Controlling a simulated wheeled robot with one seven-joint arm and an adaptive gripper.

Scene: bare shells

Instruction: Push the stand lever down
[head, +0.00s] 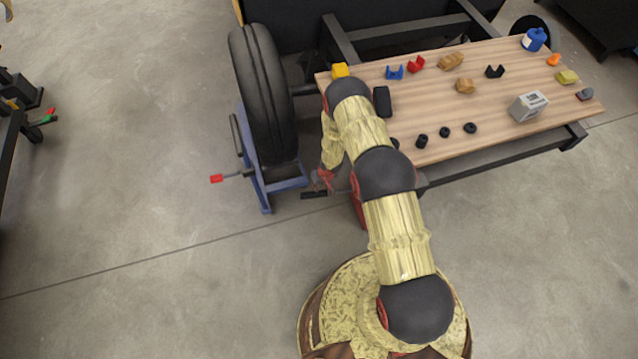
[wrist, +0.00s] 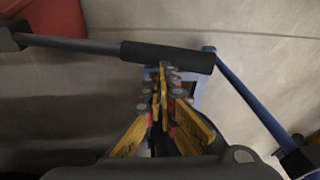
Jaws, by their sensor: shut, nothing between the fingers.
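A lever with a black grip (head: 314,194) sticks out to the left from a red stand (head: 359,212), which is mostly hidden behind my arm. In the wrist view the lever's black grip (wrist: 167,57) crosses above my fingertips, with a grey rod running left near a red part (wrist: 45,17). My gripper (head: 325,180) is shut and empty beside the grip. In the wrist view the fingertips (wrist: 164,70) lie at the grip's lower edge. I cannot tell whether they touch it.
A blue frame (head: 265,190) with a red-tipped handle (head: 216,178) stands by a large tire (head: 265,95). It also shows in the wrist view (wrist: 245,90). A wooden table (head: 440,95) with several small parts lies to the right. The floor at front left is clear.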

